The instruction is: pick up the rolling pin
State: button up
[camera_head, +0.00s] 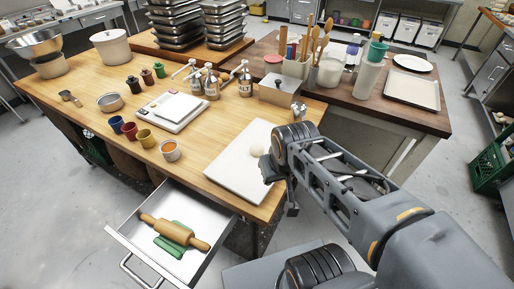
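The wooden rolling pin (174,231) lies in an open white drawer (209,206) that is pulled out from the front of the wooden table. It lies across a flat green item (180,247), with its handles pointing to the upper left and lower right. My gripper (291,208) is at the end of my arm, to the right of the drawer and beside the table's front right corner. It is well apart from the rolling pin. The fingers are small and partly hidden by the arm, so I cannot see whether they are open or shut.
Several small cups, including a yellow one (146,138), stand along the edge above the drawer. Bare floor (60,225) lies left of the drawer.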

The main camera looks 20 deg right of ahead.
aim_at(179, 235)
jog(key=k, duration=0.15)
jog(key=z, duration=0.75)
jog(key=i, duration=0.2)
jog(key=u, duration=2.2)
jog(key=k, duration=1.2)
jog(key=u, duration=0.75)
jog(key=i, duration=1.4)
jog(key=z, duration=0.85)
